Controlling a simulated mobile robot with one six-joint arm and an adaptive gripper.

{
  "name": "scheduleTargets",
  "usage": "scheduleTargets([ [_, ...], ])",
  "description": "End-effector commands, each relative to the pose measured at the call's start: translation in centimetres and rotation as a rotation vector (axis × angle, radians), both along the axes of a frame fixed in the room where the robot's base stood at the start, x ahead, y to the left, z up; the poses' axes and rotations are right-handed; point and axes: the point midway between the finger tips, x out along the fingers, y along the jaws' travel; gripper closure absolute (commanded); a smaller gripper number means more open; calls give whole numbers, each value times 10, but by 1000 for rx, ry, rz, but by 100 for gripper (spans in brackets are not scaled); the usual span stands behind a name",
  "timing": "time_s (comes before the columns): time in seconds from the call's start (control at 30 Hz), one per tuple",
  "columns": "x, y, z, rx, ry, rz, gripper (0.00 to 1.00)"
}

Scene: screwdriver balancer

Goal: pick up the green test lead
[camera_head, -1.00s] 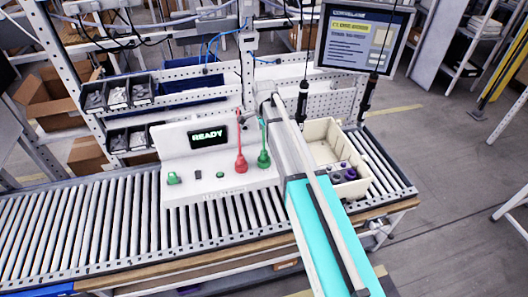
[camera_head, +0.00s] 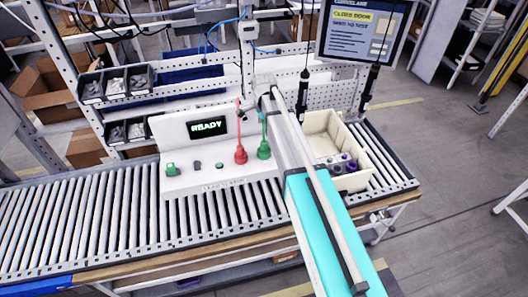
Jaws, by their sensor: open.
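The green test lead (camera_head: 264,150) stands upright at the right end of the white tester box (camera_head: 205,181), with a bulky green base and a thin stem rising from it. A similar red test lead (camera_head: 240,154) stands just left of it. My arm's white and turquoise link runs up from the lower right, passing close to the right of the green lead in the picture. Its far joint shows above the leads. My gripper's fingers cannot be made out. The tester's display reads READY.
A cream bin (camera_head: 325,142) with dark and purple items stands right of my arm. Two dark hanging tools (camera_head: 302,90) are above it. Grey parts bins (camera_head: 118,82) are at the left. The roller conveyor (camera_head: 85,222) is clear left of the tester.

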Motion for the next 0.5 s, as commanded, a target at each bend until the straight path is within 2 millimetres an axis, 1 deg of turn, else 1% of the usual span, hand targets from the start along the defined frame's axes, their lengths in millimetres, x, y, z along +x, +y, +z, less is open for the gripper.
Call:
scheduleTargets([
  [0.03, 0, 0, -9, 0, 0, 0, 15],
  [0.5, 0, 0, -45, 0, 0, 0, 15],
])
